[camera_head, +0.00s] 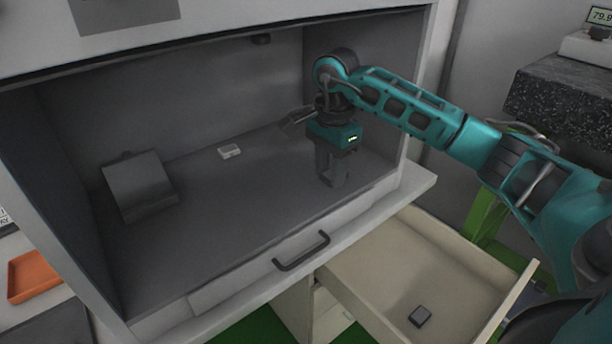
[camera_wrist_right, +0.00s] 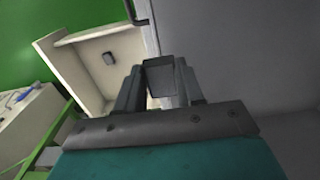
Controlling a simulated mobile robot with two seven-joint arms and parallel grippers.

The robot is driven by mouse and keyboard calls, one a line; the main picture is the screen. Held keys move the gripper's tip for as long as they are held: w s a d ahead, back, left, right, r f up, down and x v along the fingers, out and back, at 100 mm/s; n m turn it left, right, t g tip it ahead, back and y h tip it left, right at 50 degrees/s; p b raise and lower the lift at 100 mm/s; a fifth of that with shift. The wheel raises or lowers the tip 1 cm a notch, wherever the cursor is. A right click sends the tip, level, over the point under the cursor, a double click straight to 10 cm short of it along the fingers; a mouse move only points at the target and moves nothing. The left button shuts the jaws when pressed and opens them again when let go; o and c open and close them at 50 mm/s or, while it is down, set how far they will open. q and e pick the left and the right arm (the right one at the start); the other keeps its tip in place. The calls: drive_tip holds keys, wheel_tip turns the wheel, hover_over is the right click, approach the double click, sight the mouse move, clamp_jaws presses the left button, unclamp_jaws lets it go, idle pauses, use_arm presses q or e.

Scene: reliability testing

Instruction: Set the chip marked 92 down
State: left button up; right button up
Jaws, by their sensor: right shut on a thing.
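My right gripper (camera_head: 333,182) reaches into the grey chamber from the right and points down near its front right part. In the right wrist view the gripper (camera_wrist_right: 158,82) is shut on a dark grey chip (camera_wrist_right: 160,77), held between the fingertips. No number can be read on this chip, so I cannot tell if it is the one marked 92. In the head view the fingers mostly hide it, and I cannot tell whether it touches the chamber floor (camera_head: 235,205). My left gripper is not in view.
A small white block (camera_head: 229,151) lies on the chamber floor, with a grey angled box (camera_head: 140,186) to its left. Below, an open cream drawer (camera_head: 375,262) holds a dark chip (camera_head: 420,316). An orange tray (camera_head: 35,277) is at far left. The middle floor is clear.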

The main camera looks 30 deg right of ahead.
hover_over(307, 191)
drive_tip(key=shift+s+f, duration=0.2)
drive_tip(key=shift+f, duration=1)
wheel_tip(307, 191, down, 4)
drive_tip(key=shift+f, duration=0.15)
drive_tip(key=shift+w+f, duration=0.2)
drive_tip(key=shift+w, duration=0.05)
drive_tip(key=shift+f, duration=0.2)
drive_tip(key=o, duration=1.1)
drive_tip(key=shift+r, duration=0.1)
